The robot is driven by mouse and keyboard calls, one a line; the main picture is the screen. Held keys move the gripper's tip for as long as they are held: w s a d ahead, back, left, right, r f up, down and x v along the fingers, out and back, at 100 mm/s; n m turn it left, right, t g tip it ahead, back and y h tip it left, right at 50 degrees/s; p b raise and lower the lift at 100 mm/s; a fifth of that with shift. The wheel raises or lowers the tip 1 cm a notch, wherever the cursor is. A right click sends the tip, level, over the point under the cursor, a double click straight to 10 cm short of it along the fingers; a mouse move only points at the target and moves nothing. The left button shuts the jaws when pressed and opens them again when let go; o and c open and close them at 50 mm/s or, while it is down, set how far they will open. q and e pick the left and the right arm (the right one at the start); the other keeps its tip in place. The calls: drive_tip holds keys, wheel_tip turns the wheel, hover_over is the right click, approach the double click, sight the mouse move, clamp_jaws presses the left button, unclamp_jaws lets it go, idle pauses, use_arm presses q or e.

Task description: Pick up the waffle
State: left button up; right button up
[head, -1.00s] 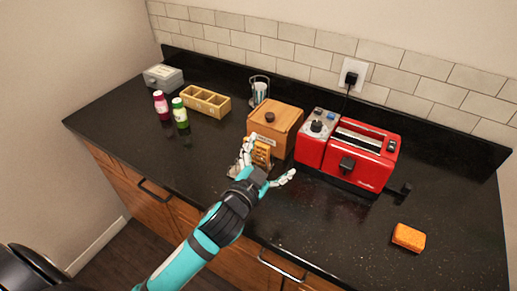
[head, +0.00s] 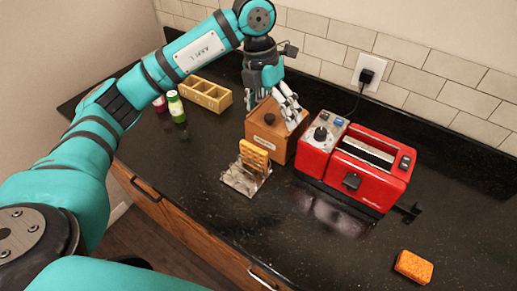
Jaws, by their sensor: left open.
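The golden waffle (head: 254,155) stands upright in a small clear holder (head: 240,182) on the dark counter, in front of the wooden box (head: 268,143). My left gripper (head: 287,108) is open and points down, its fingers over the box lid in the picture. It is above and right of the waffle in the picture, apart from it. Whether the fingers touch the box I cannot tell. My right gripper is not in view.
A red toaster (head: 372,163) stands right of the box. An orange sponge (head: 413,267) lies at the front right. A yellow divided tray (head: 207,94) and a green-capped bottle (head: 176,108) are at the left. The front counter is mostly clear.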

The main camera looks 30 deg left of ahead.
use_arm(q)
drive_tip(key=r+n+y, duration=0.1)
drive_tip(key=r+y, duration=0.1)
hover_over(253, 147)
drive_tip(key=f, duration=0.1)
wheel_tip(253, 147, down, 11)
drive_tip(key=p, duration=0.3)
drive_tip(key=shift+w+a+p, duration=0.1)
drive_tip(key=shift+w+p, duration=0.05)
drive_tip(key=shift+p, duration=0.15)
wheel_tip(253, 147, down, 5)
drive_tip(key=p, duration=0.3)
drive_tip(key=shift+r, duration=0.15)
drive_tip(key=shift+f, duration=0.25)
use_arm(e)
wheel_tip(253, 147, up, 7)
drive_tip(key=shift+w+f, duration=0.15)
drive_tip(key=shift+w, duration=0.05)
use_arm(q)
drive_tip(key=c, duration=0.7)
